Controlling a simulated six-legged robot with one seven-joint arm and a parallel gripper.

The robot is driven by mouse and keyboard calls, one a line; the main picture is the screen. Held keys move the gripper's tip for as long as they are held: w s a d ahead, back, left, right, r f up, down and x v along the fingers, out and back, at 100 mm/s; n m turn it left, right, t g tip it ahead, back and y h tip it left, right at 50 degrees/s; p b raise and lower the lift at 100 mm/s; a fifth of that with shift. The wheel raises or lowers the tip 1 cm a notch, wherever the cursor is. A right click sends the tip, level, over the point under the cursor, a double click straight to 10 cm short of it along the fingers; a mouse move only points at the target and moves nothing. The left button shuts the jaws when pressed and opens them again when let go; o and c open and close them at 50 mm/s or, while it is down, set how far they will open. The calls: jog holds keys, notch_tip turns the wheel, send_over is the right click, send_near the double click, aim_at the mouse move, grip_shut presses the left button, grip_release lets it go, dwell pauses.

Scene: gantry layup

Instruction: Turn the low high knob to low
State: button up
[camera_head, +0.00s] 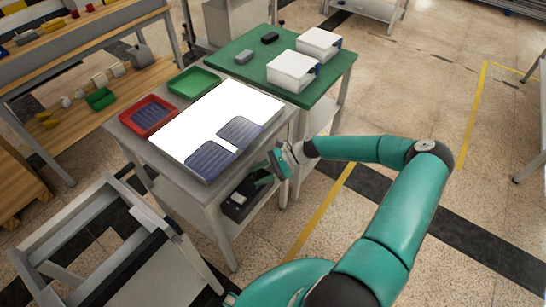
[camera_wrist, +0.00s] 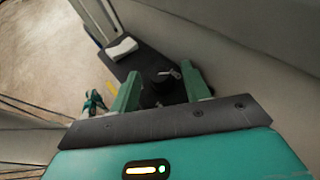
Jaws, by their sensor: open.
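A dark device (camera_head: 240,203) sits on the lower shelf of the grey cart, below the tabletop's edge. My gripper (camera_head: 262,181) is at the open side of that shelf, close to the device and partly in front of it. In the wrist view my gripper (camera_wrist: 161,72) has its two green fingers spread apart. A dark rounded shape (camera_wrist: 155,93) shows between the fingers, with a small pale piece at its top right. It may be the knob, but I cannot tell for sure. I cannot read any low or high marking or the knob's setting.
The cart top (camera_head: 188,168) is just above my gripper and bears a bright white panel (camera_head: 230,108), a red tray (camera_head: 148,116) and a green tray (camera_head: 194,82). A green table (camera_head: 232,60) with white boxes stands behind. A grey frame (camera_head: 100,225) stands at left.

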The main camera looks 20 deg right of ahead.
jog(key=m+t, duration=0.2)
jog(key=m+t+h, duration=0.1)
jog(key=t, duration=0.1)
jog(key=shift+s+a+m, duration=0.1)
jog(key=shift+s+m, duration=0.2)
jog(key=m+t+h, duration=0.1)
jog(key=m+t, duration=0.1)
jog(key=m+t+h, duration=0.1)
jog(key=m+h, duration=0.1)
jog(key=shift+s+a+t, duration=0.15)
jog(key=shift+s+t, duration=0.05)
jog(key=shift+t, duration=0.2)
jog(key=shift+a+m+t+h, duration=0.1)
jog(key=shift+m+t+h, duration=0.7)
jog(key=shift+m+h, duration=0.15)
jog(key=shift+s+a+m+t+h, duration=0.1)
jog(key=shift+m+t+h, duration=0.2)
jog(key=shift+m+h, duration=0.2)
